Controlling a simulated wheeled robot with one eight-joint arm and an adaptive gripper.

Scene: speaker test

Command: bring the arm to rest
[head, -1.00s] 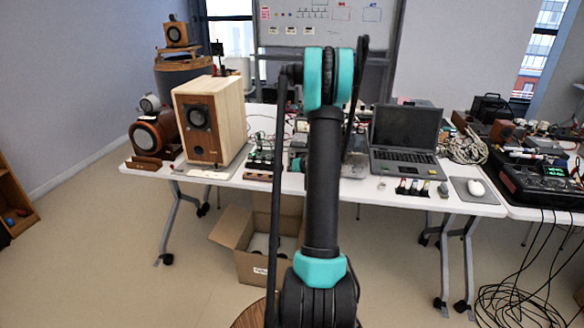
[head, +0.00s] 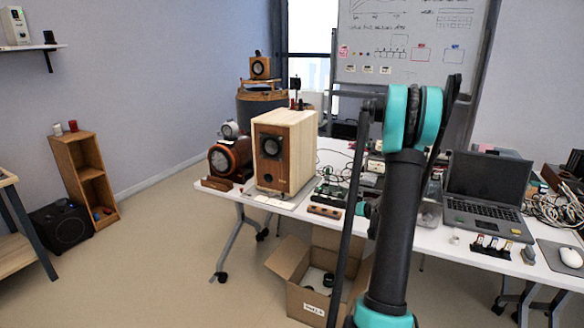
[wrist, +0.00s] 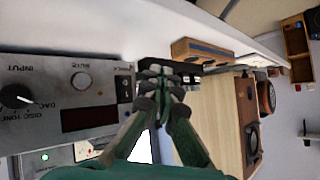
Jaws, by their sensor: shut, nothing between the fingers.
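My arm (head: 400,215) rises in front of the white table in the head view, with teal joints at its top and bottom. My gripper does not show clearly there, as the arm hides it. In the wrist view my gripper (wrist: 162,95) is shut and empty, its dark fingertips together. It is over the table, between a grey device with a knob (wrist: 45,105) and the wooden speaker (wrist: 222,115). I cannot tell whether the fingers touch anything.
The white table (head: 228,198) also holds a laptop (head: 487,190) and a mouse (head: 570,257). A cardboard box (head: 305,290) is on the floor under it. A wooden shelf (head: 85,175) stands at the left wall.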

